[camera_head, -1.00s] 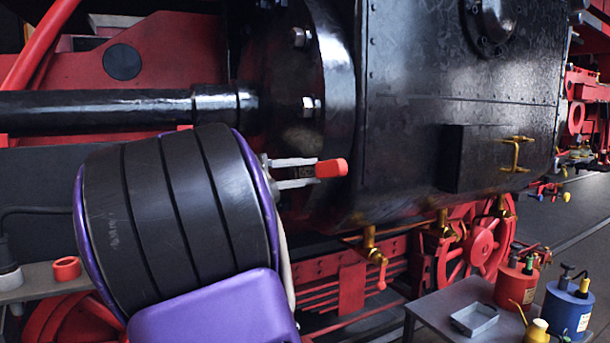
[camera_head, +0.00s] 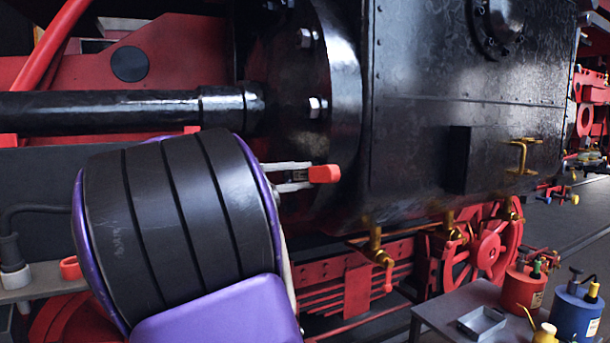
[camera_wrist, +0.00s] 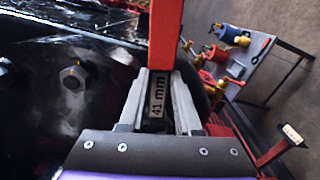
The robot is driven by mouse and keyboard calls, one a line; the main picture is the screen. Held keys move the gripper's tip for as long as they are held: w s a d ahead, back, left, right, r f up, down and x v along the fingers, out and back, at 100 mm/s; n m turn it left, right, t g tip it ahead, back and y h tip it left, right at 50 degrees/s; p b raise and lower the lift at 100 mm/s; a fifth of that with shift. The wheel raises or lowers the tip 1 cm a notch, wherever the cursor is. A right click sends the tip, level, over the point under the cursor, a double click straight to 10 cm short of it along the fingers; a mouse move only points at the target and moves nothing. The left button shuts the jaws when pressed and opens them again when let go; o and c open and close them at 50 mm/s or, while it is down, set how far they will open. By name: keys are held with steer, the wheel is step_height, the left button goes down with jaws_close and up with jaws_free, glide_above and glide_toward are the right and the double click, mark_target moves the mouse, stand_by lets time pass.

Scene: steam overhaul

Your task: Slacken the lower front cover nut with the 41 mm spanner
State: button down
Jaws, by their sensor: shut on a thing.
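My gripper (camera_head: 300,175) is shut on the 41 mm spanner, below and in front of the black cylinder cover. The spanner's red end (camera_head: 325,174) sticks out past my fingers in the head view. In the wrist view, my gripper (camera_wrist: 160,95) has the spanner's "41 mm" label (camera_wrist: 157,95) between its fingers, and the red part runs up out of frame. The spanner's jaw is not visible. A cover nut (camera_head: 317,107) shows above my gripper, with another nut (camera_head: 305,38) higher up. The wrist view shows one nut (camera_wrist: 72,77) left of my fingers, apart from the spanner.
A grey table (camera_head: 440,308) at lower right holds a small tray (camera_head: 482,321), a red can (camera_head: 522,288) and a blue can (camera_head: 574,312). Brass drain cocks (camera_head: 376,246) hang under the cylinder. A black piston rod (camera_head: 110,105) runs left from the cover.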

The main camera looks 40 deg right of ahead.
steer(key=shift+v, duration=1.25)
steer(key=shift+a, duration=0.1)
steer(key=s+a+b, duration=0.1)
steer(key=s+a, duration=0.6)
steer(key=s, duration=0.5)
steer(key=shift+s+b, duration=0.35)
